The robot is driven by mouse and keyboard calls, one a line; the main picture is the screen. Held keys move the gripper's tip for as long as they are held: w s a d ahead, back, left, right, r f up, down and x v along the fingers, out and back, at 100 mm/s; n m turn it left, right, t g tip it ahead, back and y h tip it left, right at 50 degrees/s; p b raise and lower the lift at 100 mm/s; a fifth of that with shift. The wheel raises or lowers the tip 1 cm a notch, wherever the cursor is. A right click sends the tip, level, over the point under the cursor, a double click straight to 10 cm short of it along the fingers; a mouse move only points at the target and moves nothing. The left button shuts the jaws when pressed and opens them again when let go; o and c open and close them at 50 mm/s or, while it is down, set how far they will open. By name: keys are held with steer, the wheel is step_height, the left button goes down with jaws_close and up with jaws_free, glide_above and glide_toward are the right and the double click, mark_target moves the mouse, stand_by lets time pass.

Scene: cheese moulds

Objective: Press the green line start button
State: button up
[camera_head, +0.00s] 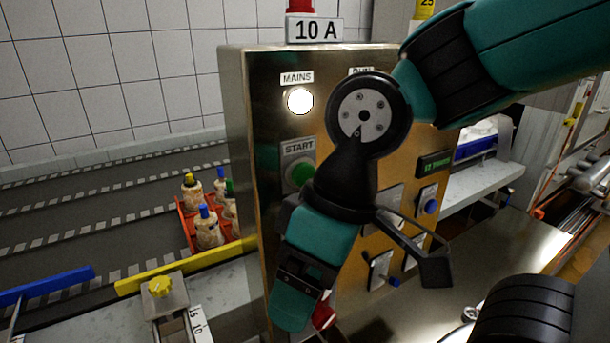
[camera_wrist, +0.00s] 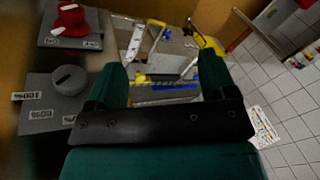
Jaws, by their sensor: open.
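The green start button (camera_head: 302,173) is on a grey plate labelled START, on the metal control panel (camera_head: 262,130) in the head view. My wrist stands in front of the panel and covers its middle, close to the button's right edge. My gripper hangs below the button in front of the panel's lower part; its tips are hard to make out in that view. In the wrist view my gripper (camera_wrist: 160,78) has two green fingers apart with nothing held between them. The green button does not show in the wrist view.
A lit white MAINS lamp (camera_head: 299,101) is above START. A blue button (camera_head: 431,207) and switches are to the right. The wrist view shows a red knob (camera_wrist: 70,20) and a grey round knob (camera_wrist: 68,80). A red crate (camera_head: 187,228) with bottles stands left.

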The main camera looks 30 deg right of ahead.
jaws_close()
stand_by(1.6)
